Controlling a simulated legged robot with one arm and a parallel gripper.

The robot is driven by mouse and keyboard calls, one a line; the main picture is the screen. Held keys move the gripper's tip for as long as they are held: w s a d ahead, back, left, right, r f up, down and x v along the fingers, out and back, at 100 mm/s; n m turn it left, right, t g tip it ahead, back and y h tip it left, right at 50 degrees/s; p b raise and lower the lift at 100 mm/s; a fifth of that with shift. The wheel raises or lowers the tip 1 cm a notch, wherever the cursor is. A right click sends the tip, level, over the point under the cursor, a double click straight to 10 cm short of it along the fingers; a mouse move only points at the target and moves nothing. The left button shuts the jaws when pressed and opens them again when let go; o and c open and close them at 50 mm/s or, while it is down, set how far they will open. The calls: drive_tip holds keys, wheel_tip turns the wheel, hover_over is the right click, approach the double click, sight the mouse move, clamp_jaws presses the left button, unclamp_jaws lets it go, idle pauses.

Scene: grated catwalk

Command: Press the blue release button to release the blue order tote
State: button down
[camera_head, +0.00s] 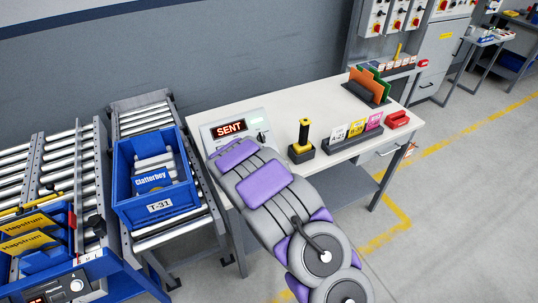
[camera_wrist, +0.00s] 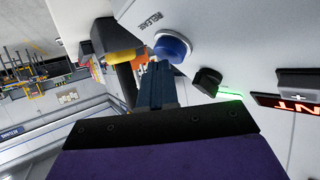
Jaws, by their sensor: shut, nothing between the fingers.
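The blue release button (camera_wrist: 172,47) is a round knob on a pale panel marked RELEASE in the wrist view. My gripper (camera_wrist: 158,68) is shut and empty, its dark fingertips right at the button's edge; I cannot tell whether they touch it. In the head view my arm hides the button and the fingers. The control box (camera_head: 212,133) on the bench shows SENT in red letters. The blue order tote (camera_head: 158,208), labelled T-31, sits on the roller conveyor left of the bench, holding a blue Clatterboy box (camera_head: 152,181) and grey-white items.
A black knob (camera_wrist: 207,81) and a lit green strip (camera_wrist: 230,92) are beside the button. A black-and-yellow handheld device (camera_head: 302,140), label cards (camera_head: 356,130) and a red item (camera_head: 397,119) stand on the white bench (camera_head: 325,92). Yellow Hapstrum boxes (camera_head: 27,233) are at lower left.

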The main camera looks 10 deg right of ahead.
drive_tip(key=shift+s+d+r, duration=0.1)
drive_tip(key=shift+s+r, duration=0.3)
drive_tip(key=shift+r, duration=0.05)
drive_tip(key=s+r, duration=0.1)
drive_tip(key=s+d+r, duration=0.1)
drive_tip(key=s+r, duration=0.1)
drive_tip(key=shift+s+r, duration=0.2)
drive_tip(key=shift+r, duration=0.05)
idle(0.4)
idle(0.6)
